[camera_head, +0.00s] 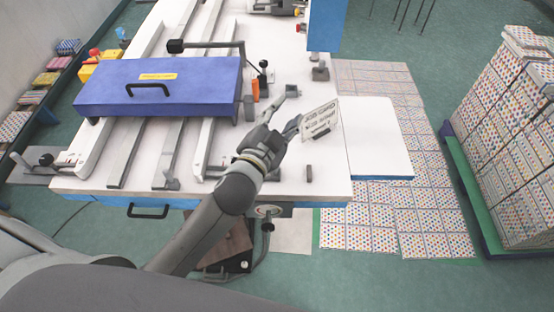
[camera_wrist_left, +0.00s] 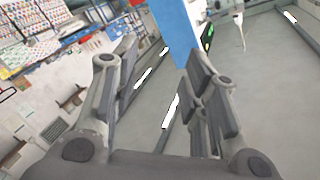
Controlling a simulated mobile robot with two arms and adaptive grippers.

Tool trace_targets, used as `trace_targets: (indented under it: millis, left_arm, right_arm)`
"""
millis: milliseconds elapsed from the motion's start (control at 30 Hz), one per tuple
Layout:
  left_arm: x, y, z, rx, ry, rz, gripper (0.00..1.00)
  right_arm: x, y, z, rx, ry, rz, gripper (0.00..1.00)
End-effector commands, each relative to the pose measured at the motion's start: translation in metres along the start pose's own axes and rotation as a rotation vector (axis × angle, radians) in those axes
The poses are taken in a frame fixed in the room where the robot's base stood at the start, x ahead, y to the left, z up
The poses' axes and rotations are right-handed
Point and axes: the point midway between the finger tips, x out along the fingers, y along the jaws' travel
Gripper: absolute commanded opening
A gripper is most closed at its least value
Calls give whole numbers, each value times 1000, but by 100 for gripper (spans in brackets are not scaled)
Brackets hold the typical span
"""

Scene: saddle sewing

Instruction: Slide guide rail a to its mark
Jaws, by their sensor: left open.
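My left gripper (camera_head: 286,109) reaches in over the white machine table (camera_head: 345,172), with its fingers spread and nothing between them. A small card with printed writing (camera_head: 320,122) stands beside its lower finger. A short dark block sits at the card's foot. A small grey block (camera_head: 309,173) stands near the table's front edge, and another grey block (camera_head: 320,72) stands farther back. I cannot tell which part is guide rail a, nor see its mark clearly. My right gripper is not in view.
A blue cover with a black handle (camera_head: 158,86) and long grey rails (camera_head: 178,150) fill the table's left. A white side leaf (camera_head: 372,150) extends right. A tall patterned stack (camera_head: 515,140) stands on the right floor. A blue post (camera_head: 326,25) rises at the back.

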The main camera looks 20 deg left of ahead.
Motion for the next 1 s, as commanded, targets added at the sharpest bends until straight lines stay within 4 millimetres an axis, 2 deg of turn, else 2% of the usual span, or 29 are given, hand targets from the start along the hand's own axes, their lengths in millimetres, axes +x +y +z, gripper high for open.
trace_targets:
  millis: [33, 133, 200, 333, 400, 467, 567, 667, 700, 767, 867, 900, 1000]
  left_arm:
    - [10, -5, -36, 72, 129, -22, 41]
    - [14, -2, -106, 232, 399, -49, 41]
    - [8, 10, -149, 356, 585, -51, 41]
    - [-15, 46, -208, 607, 917, -19, 41]
    - [-31, 72, -225, 754, 1083, 22, 41]
    - [-44, 96, -230, 886, 1215, 71, 41]
    - [-61, 134, -218, 1118, 1412, 184, 41]
    - [-68, 162, -185, 1363, 1567, 341, 41]
    - [-68, 169, -166, 1463, 1614, 416, 41]
    - [-65, 174, -135, 1613, 1668, 545, 41]
    - [-52, 163, -77, 1859, 1700, 798, 41]
    - [-45, 152, -55, 1951, 1690, 908, 41]
    - [-29, 115, -6, 2141, 1618, 1185, 41]
  right_arm:
    - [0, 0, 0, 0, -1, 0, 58]
    - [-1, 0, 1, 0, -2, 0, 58]
    - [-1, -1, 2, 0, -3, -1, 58]
    - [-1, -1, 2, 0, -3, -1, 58]
    - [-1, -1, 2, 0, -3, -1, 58]
    - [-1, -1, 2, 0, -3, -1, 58]
    - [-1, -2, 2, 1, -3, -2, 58]
    - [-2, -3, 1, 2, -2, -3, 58]
    - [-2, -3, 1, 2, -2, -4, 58]
    - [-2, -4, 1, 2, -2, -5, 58]
    - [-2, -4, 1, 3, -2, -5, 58]
    - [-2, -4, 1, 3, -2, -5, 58]
    - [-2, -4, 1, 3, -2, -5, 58]
